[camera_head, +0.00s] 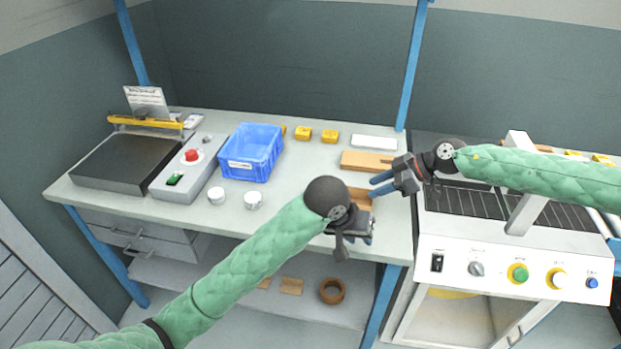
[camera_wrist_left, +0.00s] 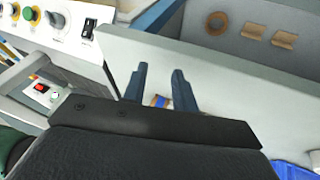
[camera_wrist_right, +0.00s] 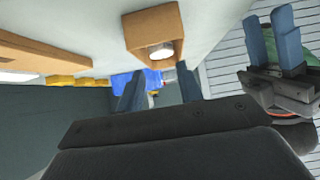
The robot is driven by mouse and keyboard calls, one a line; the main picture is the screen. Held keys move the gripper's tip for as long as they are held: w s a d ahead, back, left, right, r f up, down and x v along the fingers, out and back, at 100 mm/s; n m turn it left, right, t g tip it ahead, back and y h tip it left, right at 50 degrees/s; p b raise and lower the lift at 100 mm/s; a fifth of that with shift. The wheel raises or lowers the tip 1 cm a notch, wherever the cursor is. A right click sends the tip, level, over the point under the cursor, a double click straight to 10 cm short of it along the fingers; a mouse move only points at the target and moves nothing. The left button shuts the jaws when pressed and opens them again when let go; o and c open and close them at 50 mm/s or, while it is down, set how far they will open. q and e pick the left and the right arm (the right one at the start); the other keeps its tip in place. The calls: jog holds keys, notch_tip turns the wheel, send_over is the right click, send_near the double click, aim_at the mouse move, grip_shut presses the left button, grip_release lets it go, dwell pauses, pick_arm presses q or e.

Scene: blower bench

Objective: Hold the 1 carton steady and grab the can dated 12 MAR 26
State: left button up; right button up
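A brown carton (camera_head: 358,198) stands near the front right of the bench, partly covered by my grippers. In the right wrist view the carton (camera_wrist_right: 140,25) shows its open side, with one pale can (camera_wrist_right: 161,51) inside. No date is legible on it. My left gripper (camera_head: 364,236) is at the front of the carton, near the bench edge, with its fingers apart. The left wrist view shows a small blue and orange patch (camera_wrist_left: 158,101) between the fingers; I cannot tell what it is. My right gripper (camera_head: 376,186) is open and empty beside the carton's right side.
Two white cylinders (camera_head: 253,200) stand in front of a blue bin (camera_head: 276,152). A longer brown box (camera_head: 367,161) and yellow blocks (camera_head: 330,136) lie behind the carton. A machine with knobs (camera_head: 520,273) adjoins the bench on the right.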

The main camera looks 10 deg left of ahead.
pick_arm(q)
jog(key=w+a+r+n+t+y, duration=0.15)
jog(key=w+a+r+y, duration=0.35)
jog(key=w+a, duration=0.8)
jog(key=shift+g+h, duration=0.25)
jog(key=shift+h, duration=0.05)
jog(key=shift+s+a+x, duration=0.1)
jog(key=shift+a+x, duration=0.05)
jog(key=shift+x, duration=0.95)
jog(key=shift+s+a+x, duration=0.1)
jog(key=shift+a+x, duration=0.05)
jog(key=shift+x, duration=0.95)
jog(key=shift+s+a+x, duration=0.1)
jog(key=shift+a+x, duration=0.05)
jog(key=shift+x, duration=0.95)
jog(key=shift+f, duration=0.1)
jog(key=shift+c, duration=0.5)
grip_shut()
